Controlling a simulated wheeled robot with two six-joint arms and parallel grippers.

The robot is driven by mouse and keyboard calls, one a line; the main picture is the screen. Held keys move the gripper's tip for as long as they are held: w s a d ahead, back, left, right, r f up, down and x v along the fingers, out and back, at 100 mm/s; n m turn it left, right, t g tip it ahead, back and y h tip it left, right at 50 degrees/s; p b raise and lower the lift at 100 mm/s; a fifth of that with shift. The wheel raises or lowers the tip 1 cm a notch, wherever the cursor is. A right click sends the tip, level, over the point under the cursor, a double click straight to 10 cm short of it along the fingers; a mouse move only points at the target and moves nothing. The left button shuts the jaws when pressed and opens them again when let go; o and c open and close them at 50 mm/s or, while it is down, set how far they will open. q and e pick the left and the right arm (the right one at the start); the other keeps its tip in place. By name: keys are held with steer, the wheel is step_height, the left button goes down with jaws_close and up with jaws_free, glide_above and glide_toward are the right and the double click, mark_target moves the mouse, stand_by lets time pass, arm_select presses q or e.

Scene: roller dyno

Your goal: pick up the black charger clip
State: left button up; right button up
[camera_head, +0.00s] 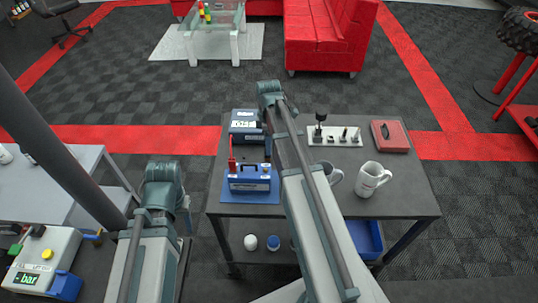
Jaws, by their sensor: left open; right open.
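A blue battery (248,180) stands on a blue mat (250,198) at the left of the dark table. A red clip (231,161) stands upright at its left terminal. I cannot make out the black charger clip clearly; my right arm covers part of the area around the charger and battery. A blue charger box (243,126) sits behind the battery. My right gripper (267,122) is open over the table, beside the charger box and behind the battery, largely hidden by its own wrist. My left gripper (184,208) is open, left of the dark table and away from the battery.
Right of my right arm are a grey mug, a white mug (371,180), a tray with dark fittings (335,136) and a red case (390,136). A blue bin (366,238) is on the lower shelf. A side table (40,185) and a device (42,260) are at left.

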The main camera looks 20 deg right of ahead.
step_height(320, 180, down, 4)
steer(key=b, duration=0.3)
steer(key=shift+w+d, duration=0.1)
steer(key=shift+w, duration=0.05)
steer(key=shift+w+f, duration=0.15)
steer(key=shift+w, duration=0.05)
jaws_close()
